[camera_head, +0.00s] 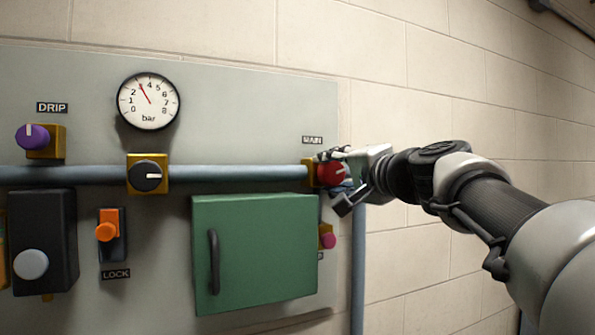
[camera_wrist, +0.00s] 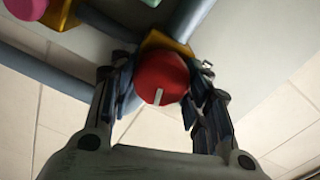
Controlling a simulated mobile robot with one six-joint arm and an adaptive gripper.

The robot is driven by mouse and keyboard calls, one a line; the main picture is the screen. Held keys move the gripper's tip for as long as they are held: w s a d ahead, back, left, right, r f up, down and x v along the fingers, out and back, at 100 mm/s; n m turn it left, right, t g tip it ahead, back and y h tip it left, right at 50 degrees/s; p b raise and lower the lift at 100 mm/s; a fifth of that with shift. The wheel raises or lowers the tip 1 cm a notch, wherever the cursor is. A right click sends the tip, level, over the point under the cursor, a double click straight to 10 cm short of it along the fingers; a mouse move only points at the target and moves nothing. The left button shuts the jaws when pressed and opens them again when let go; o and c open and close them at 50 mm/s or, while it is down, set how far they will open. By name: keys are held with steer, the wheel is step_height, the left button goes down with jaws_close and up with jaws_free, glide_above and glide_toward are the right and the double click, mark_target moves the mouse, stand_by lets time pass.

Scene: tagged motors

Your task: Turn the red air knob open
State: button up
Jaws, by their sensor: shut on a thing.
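The red air knob (camera_head: 331,174) sits on a brass valve block (camera_head: 310,174) at the right end of the grey-blue pipe, under a label reading MAIN. In the wrist view the red knob (camera_wrist: 162,79) shows a white pointer mark on its face. My gripper (camera_head: 345,178) is at the knob from the right. In the wrist view my gripper (camera_wrist: 160,92) has a finger on each side of the knob, shut on it. The fingers hide part of the knob's sides in the head view.
A round bar gauge (camera_head: 148,101) reads near 3 to 4. A black knob (camera_head: 148,176) sits on the same pipe. A green door (camera_head: 255,252) and a pink knob (camera_head: 328,240) are below. A purple knob (camera_head: 33,137) and an orange lock (camera_head: 107,231) are left.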

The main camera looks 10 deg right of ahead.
steer(key=shift+m+p, duration=0.3)
steer(key=shift+m, duration=1.5)
steer(key=o, duration=1.1)
steer(key=shift+f, duration=0.1)
steer(key=shift+c, duration=0.2)
steer(key=v, duration=0.7)
steer(key=shift+s, duration=0.25)
